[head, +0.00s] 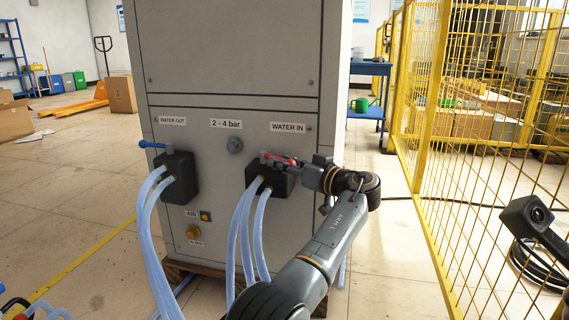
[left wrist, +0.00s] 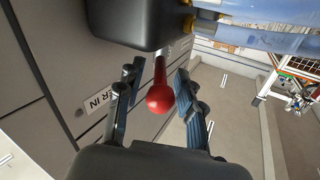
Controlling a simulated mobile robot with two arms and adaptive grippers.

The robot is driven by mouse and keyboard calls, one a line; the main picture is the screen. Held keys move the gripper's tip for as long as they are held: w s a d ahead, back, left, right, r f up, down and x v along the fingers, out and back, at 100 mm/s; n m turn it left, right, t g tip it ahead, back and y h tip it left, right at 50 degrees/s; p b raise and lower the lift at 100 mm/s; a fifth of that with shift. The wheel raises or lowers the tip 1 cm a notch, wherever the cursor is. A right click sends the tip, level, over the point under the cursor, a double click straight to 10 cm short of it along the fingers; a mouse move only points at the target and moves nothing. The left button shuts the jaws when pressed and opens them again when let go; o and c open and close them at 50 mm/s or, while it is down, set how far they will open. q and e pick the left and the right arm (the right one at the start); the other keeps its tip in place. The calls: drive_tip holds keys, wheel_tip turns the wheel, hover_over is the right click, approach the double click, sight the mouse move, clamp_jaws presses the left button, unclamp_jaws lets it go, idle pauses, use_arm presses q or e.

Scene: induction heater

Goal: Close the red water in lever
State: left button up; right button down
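The red water in lever (head: 283,160) is at the top of the black valve block (head: 268,181) under the WATER IN label (head: 288,127). In the left wrist view its round red knob (left wrist: 160,99) and thin metal stem (left wrist: 160,70) stick out from the block. My left gripper (head: 282,161) is at the lever and partly covers it in the head view. In the left wrist view its two fingers (left wrist: 158,75) are apart, one on each side of the lever, with visible gaps to the knob. My right gripper is not in view.
A blue lever (head: 150,144) is on the WATER OUT valve block (head: 177,177) at the left. Clear hoses (head: 243,235) hang from both blocks. A yellow mesh fence (head: 470,130) stands to the right of the grey cabinet (head: 235,55), with open floor (head: 395,240) between.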

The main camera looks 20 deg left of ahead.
use_arm(q)
wheel_tip(320, 180, up, 10)
idle(0.5)
drive_tip(key=shift+c, duration=0.2)
